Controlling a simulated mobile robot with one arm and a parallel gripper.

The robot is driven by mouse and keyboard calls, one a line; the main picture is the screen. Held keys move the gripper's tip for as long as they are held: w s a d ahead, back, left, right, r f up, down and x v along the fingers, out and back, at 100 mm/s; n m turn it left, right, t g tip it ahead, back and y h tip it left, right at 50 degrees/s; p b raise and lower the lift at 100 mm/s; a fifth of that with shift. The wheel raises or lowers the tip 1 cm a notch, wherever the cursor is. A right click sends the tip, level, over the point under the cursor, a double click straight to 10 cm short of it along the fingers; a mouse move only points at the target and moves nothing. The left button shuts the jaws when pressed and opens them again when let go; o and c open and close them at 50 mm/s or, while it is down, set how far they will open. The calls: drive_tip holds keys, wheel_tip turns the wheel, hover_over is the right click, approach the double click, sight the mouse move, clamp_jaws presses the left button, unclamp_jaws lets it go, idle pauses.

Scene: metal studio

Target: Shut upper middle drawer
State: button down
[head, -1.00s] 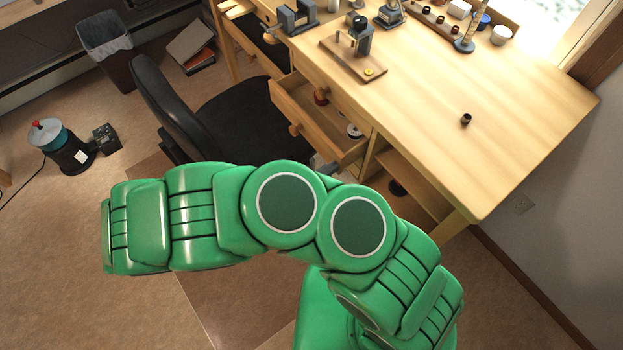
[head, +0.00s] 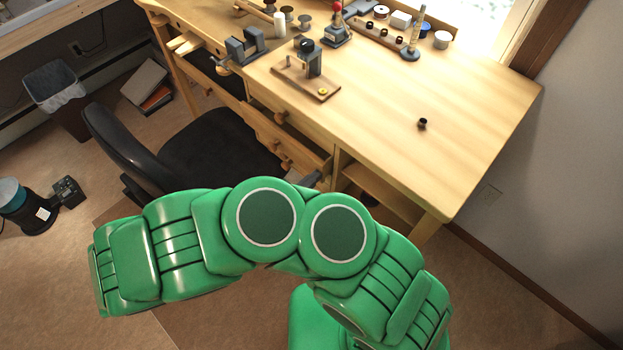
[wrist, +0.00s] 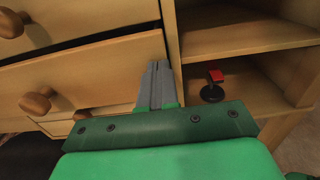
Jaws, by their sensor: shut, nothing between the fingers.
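The wooden desk's middle drawer stack has a drawer whose front (wrist: 95,75) fills the left of the wrist view, with a round knob (wrist: 37,102). This drawer front (head: 300,147) also shows in the head view, standing slightly out from the desk, with a narrow gap above it. My gripper (wrist: 154,75) is shut and empty, its grey fingers at the right end of this drawer front; I cannot tell if they touch it. Another drawer above has its own knob (wrist: 10,22), and a lower knob (wrist: 82,115) shows beneath. My green arm hides part of the desk's lower side.
Open shelves (wrist: 245,40) stand right of the drawers; a black and red object (wrist: 213,85) sits on one. A black chair (head: 200,145) stands left of the drawers. The desktop (head: 450,110) holds tools at the back. A bin (head: 58,95) stands far left.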

drive_tip(key=v, duration=1.4)
drive_tip(key=w+a+f+x, duration=0.1)
drive_tip(key=x, duration=1.2)
drive_tip(key=shift+w, duration=0.5)
drive_tip(key=shift+d+f, duration=0.1)
drive_tip(key=shift+d, duration=0.05)
drive_tip(key=shift+x, duration=2.25)
drive_tip(key=shift+w+d, duration=0.15)
